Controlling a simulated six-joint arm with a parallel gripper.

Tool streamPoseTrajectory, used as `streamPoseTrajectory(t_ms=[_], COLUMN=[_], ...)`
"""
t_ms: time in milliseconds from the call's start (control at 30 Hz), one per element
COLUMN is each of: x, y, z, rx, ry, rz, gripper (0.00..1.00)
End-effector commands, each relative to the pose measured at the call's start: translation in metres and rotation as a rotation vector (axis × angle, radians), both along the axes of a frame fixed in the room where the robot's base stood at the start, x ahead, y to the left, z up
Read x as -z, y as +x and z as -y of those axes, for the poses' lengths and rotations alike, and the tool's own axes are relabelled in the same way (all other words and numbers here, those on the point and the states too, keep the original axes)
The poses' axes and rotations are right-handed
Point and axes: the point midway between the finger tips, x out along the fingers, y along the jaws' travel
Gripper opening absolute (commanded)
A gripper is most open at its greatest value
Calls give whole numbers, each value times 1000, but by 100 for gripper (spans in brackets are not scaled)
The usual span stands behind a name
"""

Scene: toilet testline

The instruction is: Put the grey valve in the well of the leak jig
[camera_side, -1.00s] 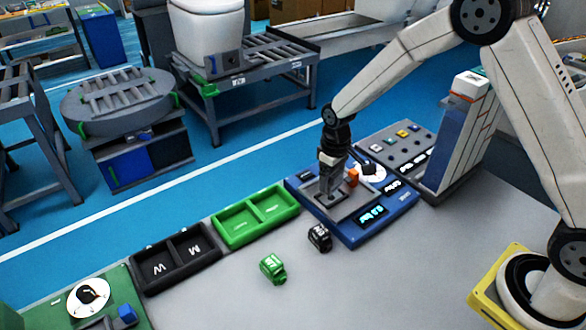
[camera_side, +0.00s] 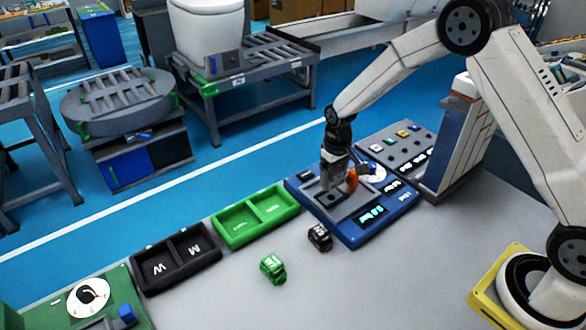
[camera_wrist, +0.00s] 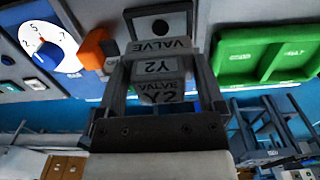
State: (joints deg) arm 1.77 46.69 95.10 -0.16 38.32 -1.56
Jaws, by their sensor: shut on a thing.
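The grey valve (camera_wrist: 158,68), marked Y2 VALVE, is between the fingers of my gripper (camera_wrist: 162,62) in the wrist view. My gripper (camera_side: 335,186) is shut on it, above the grey plate of the blue leak jig (camera_side: 354,236). In the side view the valve is hard to tell apart from the fingers. The jig's dark well (camera_side: 329,199) shows just below the fingertips; the wrist view has a dark square recess (camera_wrist: 160,25) beyond the valve. The valve appears apart from the well.
An orange part (camera_side: 352,180) stands on the jig close to my gripper's right. A white dial (camera_wrist: 52,48) is near it. A green tray (camera_side: 234,225), a black tray (camera_side: 178,277), a green block (camera_side: 273,268) and a black block (camera_side: 320,237) lie to the left and in front.

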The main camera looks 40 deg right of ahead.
Motion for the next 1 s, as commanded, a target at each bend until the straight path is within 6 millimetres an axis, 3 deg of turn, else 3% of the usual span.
streamPoseTrajectory(t_ms=[600,1000], x=[41,49], y=[0,1], z=[0,0], rx=[-1,-1], ry=[0,0], rz=[0,2], gripper=[19,19])
